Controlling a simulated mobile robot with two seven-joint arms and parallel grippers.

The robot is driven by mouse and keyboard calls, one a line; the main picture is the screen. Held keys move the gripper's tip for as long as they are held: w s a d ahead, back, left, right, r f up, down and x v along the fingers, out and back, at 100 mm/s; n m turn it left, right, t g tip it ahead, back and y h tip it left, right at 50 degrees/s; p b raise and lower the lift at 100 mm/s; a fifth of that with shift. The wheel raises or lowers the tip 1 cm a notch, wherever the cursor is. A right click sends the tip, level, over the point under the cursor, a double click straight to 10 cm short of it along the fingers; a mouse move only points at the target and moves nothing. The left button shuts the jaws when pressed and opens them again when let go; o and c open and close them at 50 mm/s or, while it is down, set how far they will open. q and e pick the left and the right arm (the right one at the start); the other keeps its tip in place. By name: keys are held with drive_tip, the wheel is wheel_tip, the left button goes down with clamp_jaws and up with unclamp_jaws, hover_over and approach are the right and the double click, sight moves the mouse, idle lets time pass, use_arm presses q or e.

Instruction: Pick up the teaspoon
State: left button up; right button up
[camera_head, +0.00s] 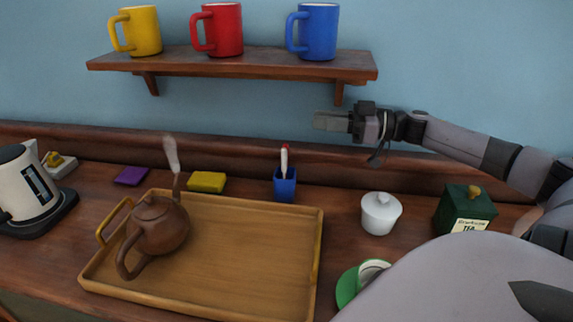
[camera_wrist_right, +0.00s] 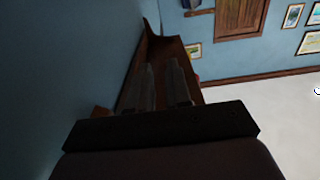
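A small blue holder (camera_head: 285,186) stands behind the tray, with a thin upright white thing with a red tip (camera_head: 284,158) in it. This may be the teaspoon's handle; its lower part is hidden. A pale upright shape (camera_head: 171,155) rises above the teapot's spout; I cannot tell if it is a spoon or steam. My right gripper (camera_head: 331,121) is in the air under the shelf, above and right of the blue holder, pointing left. In the right wrist view its two fingers (camera_wrist_right: 164,80) stand apart with nothing between them. My left gripper is not in view.
A wooden tray (camera_head: 255,265) holds a brown teapot (camera_head: 160,225). A white lidded pot (camera_head: 380,213), green tea box (camera_head: 464,207) and green-and-white item (camera_head: 362,280) are to the right. A shelf (camera_head: 240,62) with mugs hangs above. A kettle (camera_head: 25,185) stands left.

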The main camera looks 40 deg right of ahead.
wheel_tip(320, 180, down, 8)
drive_tip(key=b, duration=0.3)
drive_tip(key=shift+x, duration=3.75)
clamp_jaws()
